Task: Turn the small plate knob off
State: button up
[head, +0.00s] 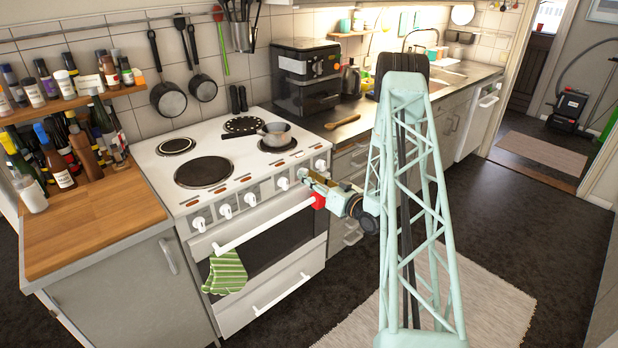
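The white cooker (255,190) has a row of white knobs along its front panel. The left knobs (225,211) show clearly, one knob (282,184) is just left of my gripper, and the rightmost knob (320,165) is just above it. My gripper (305,178) is at the right part of this row, its tips close to the panel. I cannot tell if it touches a knob or whether its fingers are open. It partly covers the panel there. Knob markings are too small to read, so I cannot tell which is the small plate knob.
A wooden worktop (90,225) with bottles is left; floor in front is mostly clear.

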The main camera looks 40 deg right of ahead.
jog(key=c, duration=0.8)
jog(key=shift+n+b, duration=1.4)
jog(key=shift+n, duration=0.1)
jog(key=o, duration=0.9)
